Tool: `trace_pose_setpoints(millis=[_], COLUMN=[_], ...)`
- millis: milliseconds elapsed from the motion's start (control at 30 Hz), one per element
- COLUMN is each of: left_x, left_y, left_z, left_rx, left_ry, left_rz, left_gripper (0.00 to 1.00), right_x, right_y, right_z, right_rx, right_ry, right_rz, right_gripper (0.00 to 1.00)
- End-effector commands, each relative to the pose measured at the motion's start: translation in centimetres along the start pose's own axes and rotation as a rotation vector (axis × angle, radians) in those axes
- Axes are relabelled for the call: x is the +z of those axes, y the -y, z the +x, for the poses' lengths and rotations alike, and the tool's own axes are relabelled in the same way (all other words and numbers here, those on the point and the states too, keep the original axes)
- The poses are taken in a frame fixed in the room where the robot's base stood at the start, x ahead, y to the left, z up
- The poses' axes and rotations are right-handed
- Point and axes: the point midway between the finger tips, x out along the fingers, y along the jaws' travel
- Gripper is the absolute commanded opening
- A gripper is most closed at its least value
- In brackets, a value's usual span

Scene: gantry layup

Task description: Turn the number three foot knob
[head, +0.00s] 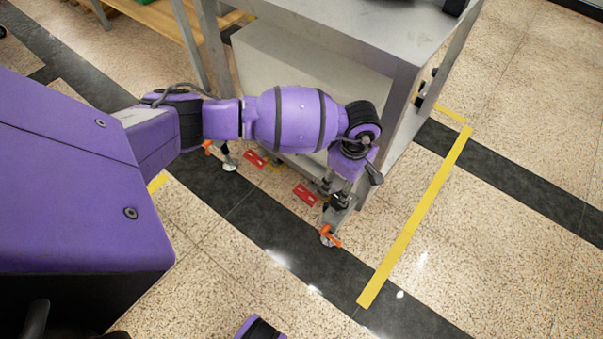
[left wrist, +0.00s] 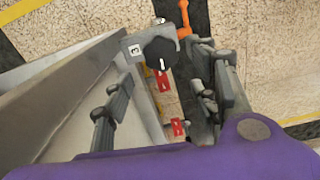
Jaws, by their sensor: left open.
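The number three foot knob (left wrist: 160,53) is black and round with a white pointer line. It sits on a grey bracket (left wrist: 136,36) with a white "3" label (left wrist: 135,49) in the left wrist view. My left gripper (left wrist: 166,72) is open, its fingers apart on either side of the view with the knob ahead between them. I see no contact. In the head view my left gripper (head: 338,196) points down at the cart's near corner foot (head: 328,236), which has an orange lever. There the gripper hides the knob.
The grey metal cart (head: 300,45) stands right beside my left arm. Red tags (head: 305,194) sit low along its near side, and another foot (head: 229,161) stands further left. Yellow tape (head: 418,215) marks the floor.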

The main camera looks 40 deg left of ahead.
Motion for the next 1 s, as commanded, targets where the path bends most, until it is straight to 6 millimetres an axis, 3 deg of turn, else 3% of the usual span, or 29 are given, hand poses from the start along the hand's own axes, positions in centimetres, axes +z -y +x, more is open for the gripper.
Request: trace_pose_setpoints(millis=[500,900,1000], left_x=[0.0,0.0,0.0], left_y=[-0.5,-0.6,-0.6], left_z=[7.2,7.8,7.8], left_rx=[0.009,0.012,0.012], left_ry=[-0.001,-0.002,-0.002], left_rz=[0.027,0.028,0.028], left_gripper=[0.53,0.53,0.40], right_x=[2.1,2.1,2.1], right_y=[0.1,0.1,0.1], right_z=[2.5,2.6,2.6], right_rx=[-0.001,-0.001,-0.001], right_ry=[0.025,0.023,0.024], right_rz=[0.002,0.002,0.002], right_gripper=[0.00,0.00,0.00])
